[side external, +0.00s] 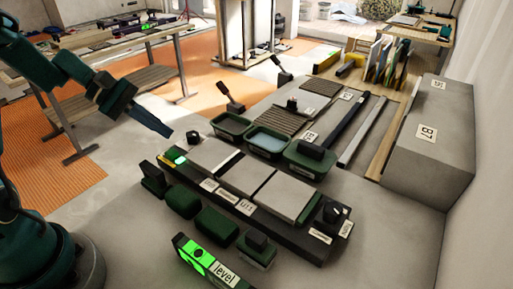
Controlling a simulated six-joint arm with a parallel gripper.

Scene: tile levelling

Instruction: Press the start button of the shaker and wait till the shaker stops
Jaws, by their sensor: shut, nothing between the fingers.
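My gripper (168,133) is shut and empty. It points down and to the right, with its tip above and left of the lit button and seemingly apart from it. Whether the base is moving cannot be told from this one frame.
A bright green level (205,262) lies in front, near several dark green blocks (183,201). Green trays (268,141) stand behind the tiles. A big grey block (430,140) marked B7 is at the right.

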